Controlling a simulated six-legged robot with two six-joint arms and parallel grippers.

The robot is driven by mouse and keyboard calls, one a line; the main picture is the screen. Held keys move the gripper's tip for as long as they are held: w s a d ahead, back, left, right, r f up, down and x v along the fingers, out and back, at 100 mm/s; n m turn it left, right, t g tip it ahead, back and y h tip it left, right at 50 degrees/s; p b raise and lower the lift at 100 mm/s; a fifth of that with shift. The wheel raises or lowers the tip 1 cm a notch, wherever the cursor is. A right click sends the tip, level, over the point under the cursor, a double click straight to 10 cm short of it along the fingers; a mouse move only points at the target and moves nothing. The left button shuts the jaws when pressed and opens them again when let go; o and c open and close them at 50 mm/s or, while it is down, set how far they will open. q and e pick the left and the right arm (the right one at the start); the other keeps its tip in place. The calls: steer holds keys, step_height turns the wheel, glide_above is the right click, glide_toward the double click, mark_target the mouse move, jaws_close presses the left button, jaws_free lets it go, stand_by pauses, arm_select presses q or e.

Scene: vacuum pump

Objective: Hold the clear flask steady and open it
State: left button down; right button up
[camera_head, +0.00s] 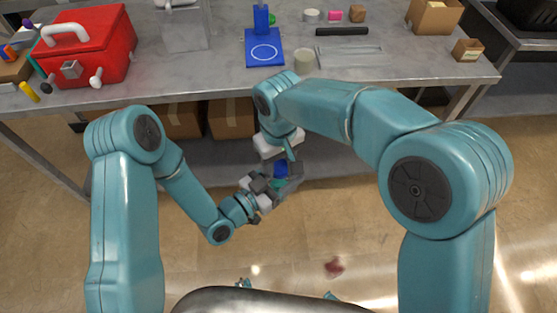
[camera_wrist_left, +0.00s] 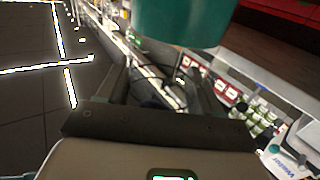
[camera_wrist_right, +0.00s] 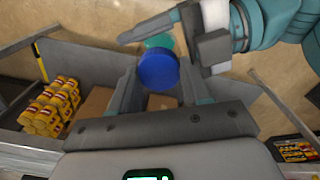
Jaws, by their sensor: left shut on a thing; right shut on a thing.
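The flask's blue cap (camera_head: 281,168) shows in the head view between my two grippers, in front of the workbench, with a teal part just under it. In the right wrist view the blue cap (camera_wrist_right: 158,72) sits between the fingertips, and the teal part (camera_wrist_right: 159,41) shows behind it. My right gripper (camera_head: 287,162) comes from above and is shut on the cap. My left gripper (camera_head: 274,184) comes from the lower left and is shut on the flask below the cap. The clear flask body is mostly hidden by the fingers and hard to make out.
A steel workbench (camera_head: 225,65) stands ahead, with a red toolbox (camera_head: 90,45), a blue stand (camera_head: 265,48), a beige cup (camera_head: 304,60) and a black bar (camera_head: 342,31). Cardboard boxes (camera_head: 231,118) lie underneath. Open floor surrounds my arms in front of the bench.

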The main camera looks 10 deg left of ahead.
steer(key=n, duration=0.5)
steer(key=shift+a+r, duration=0.1)
steer(key=shift+a, duration=0.1)
steer(key=n, duration=0.8)
steer(key=shift+d, duration=0.15)
steer(key=n, duration=0.8)
steer(key=shift+w+d, duration=0.1)
steer(key=shift+w, duration=0.1)
steer(key=n, duration=0.2)
steer(key=shift+n, duration=0.4)
steer(key=n, duration=0.4)
steer(key=shift+w+n, duration=0.2)
steer(key=shift+n, duration=0.2)
steer(key=n, duration=0.5)
steer(key=shift+w+r, duration=0.1)
steer(key=shift+w, duration=0.05)
